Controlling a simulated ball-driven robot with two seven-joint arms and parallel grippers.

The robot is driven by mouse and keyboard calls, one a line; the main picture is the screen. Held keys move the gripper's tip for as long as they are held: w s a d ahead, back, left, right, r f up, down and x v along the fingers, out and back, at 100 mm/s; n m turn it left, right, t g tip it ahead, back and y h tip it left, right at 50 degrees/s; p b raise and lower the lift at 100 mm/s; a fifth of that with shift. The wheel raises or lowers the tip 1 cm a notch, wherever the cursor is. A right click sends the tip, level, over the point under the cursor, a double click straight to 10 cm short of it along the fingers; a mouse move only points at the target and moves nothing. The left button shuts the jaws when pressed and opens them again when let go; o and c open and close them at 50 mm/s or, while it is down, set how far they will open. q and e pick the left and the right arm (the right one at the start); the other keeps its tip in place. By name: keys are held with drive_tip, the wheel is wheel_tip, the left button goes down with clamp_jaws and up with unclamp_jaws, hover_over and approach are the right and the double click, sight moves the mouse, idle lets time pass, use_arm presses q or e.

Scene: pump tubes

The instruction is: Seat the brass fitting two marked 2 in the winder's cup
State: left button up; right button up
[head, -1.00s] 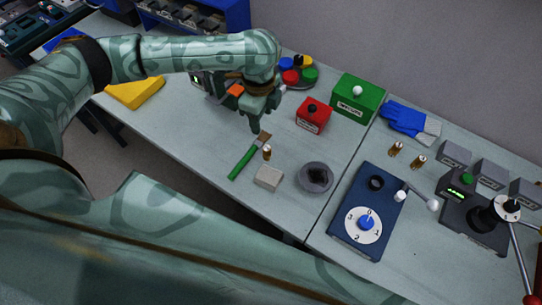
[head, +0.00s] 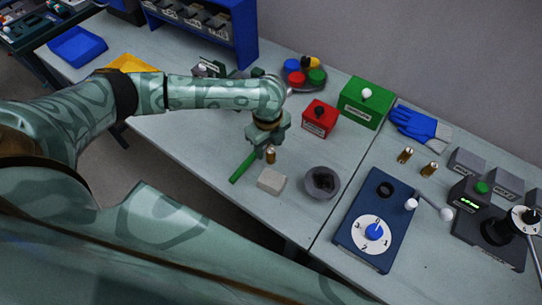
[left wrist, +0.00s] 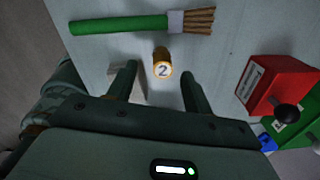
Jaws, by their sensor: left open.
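The brass fitting marked 2 (head: 270,156) stands upright on the left table between the green brush and a grey block. In the left wrist view its top shows the 2 (left wrist: 162,70). My left gripper (head: 266,145) is open and close to it; in the left wrist view its fingertips (left wrist: 158,73) lie to either side of the fitting's image, with nothing held. The blue device with a crank and a numbered dial (head: 350,205), apparently the winder, sits on the right table. Its dark round cup (head: 385,189) looks empty. My right gripper is not in view.
The green brush (head: 243,166), grey block (head: 271,181) and grey bowl (head: 322,183) lie near the fitting. A red box (head: 319,120) and green box (head: 362,103) stand behind. Two other brass fittings (head: 405,155) (head: 429,169) stand beyond the blue device.

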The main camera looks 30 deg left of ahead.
sight(271, 151)
use_arm(q)
drive_tip(key=f, duration=0.2)
drive_tip(key=f+b, duration=0.1)
drive_tip(key=f, duration=0.1)
drive_tip(key=shift+w+d+f, duration=0.1)
drive_tip(key=shift+w+d, duration=0.05)
drive_tip(key=shift+d, duration=0.05)
drive_tip(key=shift+c, duration=0.3)
clamp_jaws()
drive_tip(key=shift+r, duration=0.2)
